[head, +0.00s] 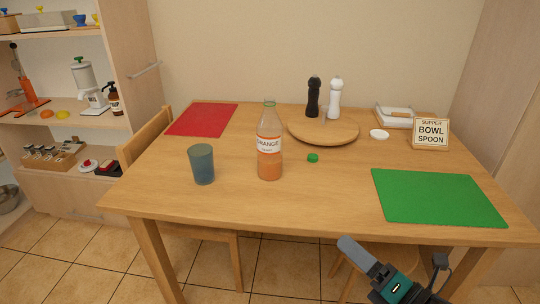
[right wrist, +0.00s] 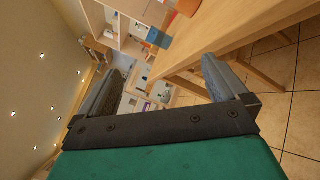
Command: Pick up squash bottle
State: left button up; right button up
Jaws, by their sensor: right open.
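The squash bottle (head: 269,145) stands upright on the wooden table (head: 230,200). It is clear, with orange liquid low down and a white label reading ORANGE. My right gripper (head: 355,252) is low at the table's front edge, well apart from the bottle. In the right wrist view the right gripper (right wrist: 160,88) has its two fingers spread wide with nothing between them. An orange shape that may be the bottle's lower part (right wrist: 188,7) is cut by the top edge there. My left gripper is not in view.
A blue cup (head: 202,164) stands left of the bottle. A red mat (head: 203,119), a green mat (head: 436,196) and a sign (head: 430,132) are also on the table. The tabletop in front of the bottle is clear.

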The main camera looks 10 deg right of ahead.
aim_at(269, 127)
jog(key=i+j, duration=0.1)
jog(key=i, duration=0.85)
